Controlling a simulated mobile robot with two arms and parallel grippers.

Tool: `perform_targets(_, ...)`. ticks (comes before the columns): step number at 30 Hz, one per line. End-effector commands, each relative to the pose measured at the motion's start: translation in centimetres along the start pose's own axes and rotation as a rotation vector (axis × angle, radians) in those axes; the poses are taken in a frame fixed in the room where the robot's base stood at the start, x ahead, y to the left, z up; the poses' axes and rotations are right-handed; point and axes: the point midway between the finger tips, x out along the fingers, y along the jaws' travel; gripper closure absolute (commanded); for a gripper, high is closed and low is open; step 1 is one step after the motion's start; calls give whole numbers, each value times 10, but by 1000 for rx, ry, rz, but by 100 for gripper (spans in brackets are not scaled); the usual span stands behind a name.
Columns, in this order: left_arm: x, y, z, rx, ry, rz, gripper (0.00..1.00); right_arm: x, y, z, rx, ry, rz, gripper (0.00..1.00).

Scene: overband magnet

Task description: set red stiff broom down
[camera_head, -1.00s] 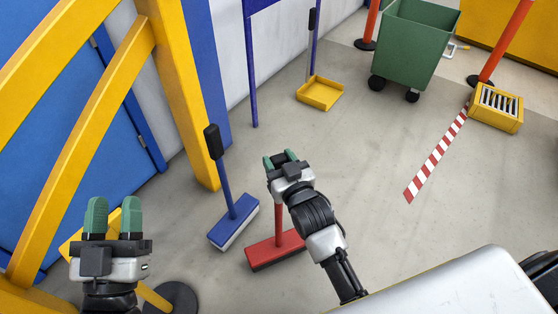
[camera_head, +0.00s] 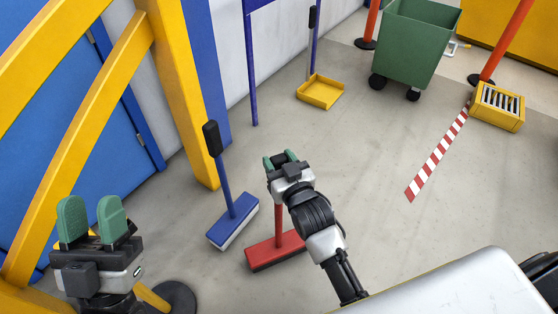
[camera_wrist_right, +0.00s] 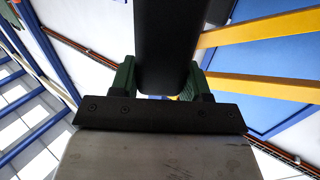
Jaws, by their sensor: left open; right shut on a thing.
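The red stiff broom (camera_head: 274,252) stands upright with its red head on or very near the floor, in the middle of the head view. My right gripper (camera_head: 280,158) is above the head and shut on the broom's handle. In the right wrist view the broom's black grip (camera_wrist_right: 168,45) sits between the green fingers (camera_wrist_right: 160,80). Most of the handle is hidden behind my gripper and wrist in the head view. My left gripper (camera_head: 90,222) is open and empty at the lower left, well apart from the broom.
A blue broom (camera_head: 233,222) stands just left of the red one. A yellow post (camera_head: 185,90) rises behind it. A yellow dustpan (camera_head: 320,92), a green wheeled bin (camera_head: 415,45) and a yellow grated box (camera_head: 497,108) stand further back.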

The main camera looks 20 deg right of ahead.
Motion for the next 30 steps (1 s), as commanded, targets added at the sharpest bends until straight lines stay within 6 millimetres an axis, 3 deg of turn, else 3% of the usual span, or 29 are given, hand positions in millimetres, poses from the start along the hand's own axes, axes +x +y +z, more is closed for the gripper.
perform_targets(2, 0, 0, 0, 0, 0, 0, 57, 0, 0, -2, 0, 4, 0, 91)
perform_targets(3, 0, 0, 0, 0, -1, 0, 57, 0, 0, -2, 0, 4, 0, 52)
perform_targets(9, 0, 0, 0, 0, -1, 0, 57, 0, 0, -1, 0, 2, 0, 24)
perform_targets(20, 1, 0, 1, 0, -15, 0, 57, -4, 0, 1, 0, -4, 0, 24)
perform_targets(30, -3, -7, 40, 17, -348, -14, 57, -52, 0, -1, 0, -5, 0, 24)
